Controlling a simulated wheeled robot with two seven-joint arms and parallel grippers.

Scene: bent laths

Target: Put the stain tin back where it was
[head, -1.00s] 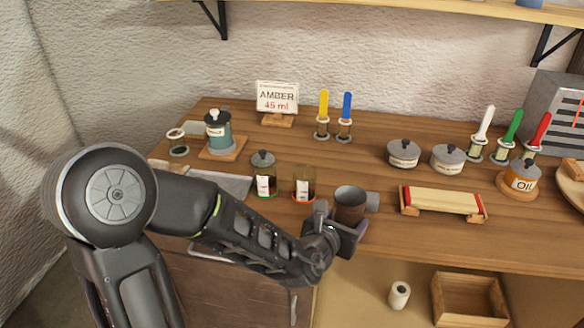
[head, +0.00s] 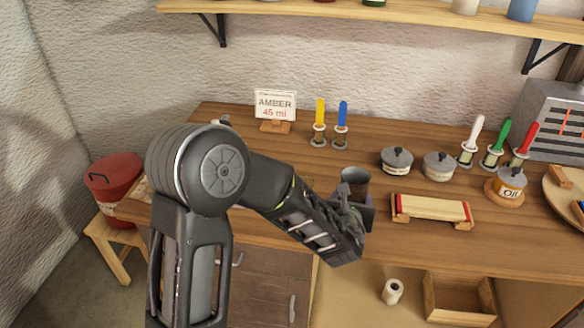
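My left gripper (head: 356,207) is shut on a dark grey open cup (head: 355,184), held upright at the front part of the workbench; the fingers are partly hidden. I cannot read any label on this cup, nor tell whether it is the stain tin. A teal lidded tin that stood at the back left is almost wholly behind my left arm; only a scrap of its top (head: 222,121) shows. Another lidded tin, marked OIL (head: 509,186), stands on a round wooden coaster at the right. My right gripper is not in view.
An AMBER 45 ml sign (head: 275,104) stands at the back. Two lidded grey pots (head: 397,160) (head: 438,166) and a red-ended wooden rest (head: 431,208) stand right of the cup. A red bucket (head: 113,182) sits on a stool at the left.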

